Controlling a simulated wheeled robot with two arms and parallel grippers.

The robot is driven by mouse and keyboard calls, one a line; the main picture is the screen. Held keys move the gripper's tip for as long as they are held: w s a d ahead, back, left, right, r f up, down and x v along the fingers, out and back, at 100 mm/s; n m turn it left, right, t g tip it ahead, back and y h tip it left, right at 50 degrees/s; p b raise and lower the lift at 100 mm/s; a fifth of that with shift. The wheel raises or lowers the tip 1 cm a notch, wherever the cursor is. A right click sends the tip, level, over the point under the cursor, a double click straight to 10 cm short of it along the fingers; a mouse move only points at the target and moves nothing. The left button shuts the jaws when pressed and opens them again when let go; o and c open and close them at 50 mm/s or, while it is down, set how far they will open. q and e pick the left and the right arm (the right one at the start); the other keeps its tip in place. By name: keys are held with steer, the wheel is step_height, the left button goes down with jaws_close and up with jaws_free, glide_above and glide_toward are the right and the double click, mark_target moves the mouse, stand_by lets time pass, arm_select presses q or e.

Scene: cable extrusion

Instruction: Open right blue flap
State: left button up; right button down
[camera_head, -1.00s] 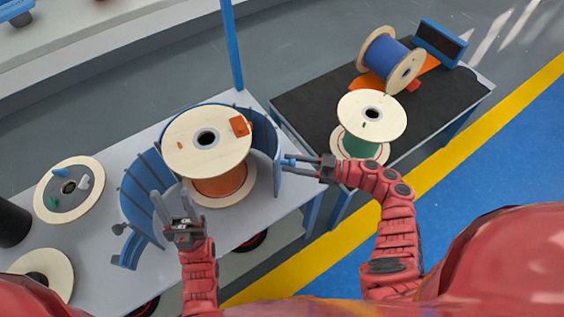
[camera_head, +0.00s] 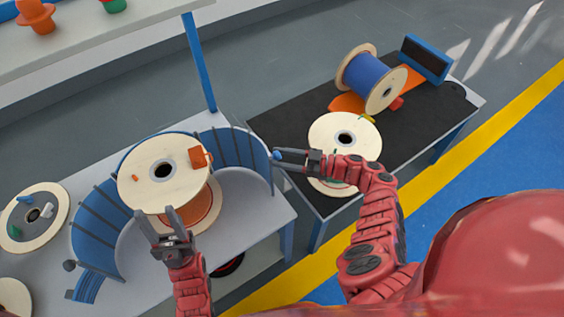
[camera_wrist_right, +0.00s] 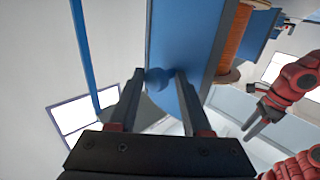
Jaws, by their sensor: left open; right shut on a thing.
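The right blue flap (camera_head: 238,150) is a curved ribbed panel, swung out from the right side of the orange spool (camera_head: 190,212) on the grey table. My right gripper (camera_head: 276,157) is shut on the small blue knob at the flap's outer edge. In the right wrist view the knob (camera_wrist_right: 156,79) sits between the fingers, with the flap's smooth blue face (camera_wrist_right: 184,45) behind it. The left blue flap (camera_head: 96,225) also stands apart from the spool, on the left. My left gripper (camera_head: 155,222) is open and empty at the spool's front left.
A blue post (camera_head: 199,65) rises behind the right flap. A black-topped table (camera_head: 280,120) on the right bears a green spool (camera_head: 345,135) and a blue spool (camera_head: 371,78). A flat spool (camera_head: 35,213) lies at the left. A gap separates the two tables.

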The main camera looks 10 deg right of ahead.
steer(key=shift+w+a+r, duration=0.2)
steer(key=shift+w+a, duration=0.05)
steer(key=shift+a, duration=0.3)
steer(key=c, duration=0.6)
jaws_free()
steer(key=shift+s+d+f, duration=0.1)
steer(key=shift+s+d, duration=0.1)
steer(key=shift+d, duration=0.25)
steer(key=shift+b+v, duration=4.35)
steer(key=shift+v, duration=4.45)
steer(key=shift+w+f, duration=0.15)
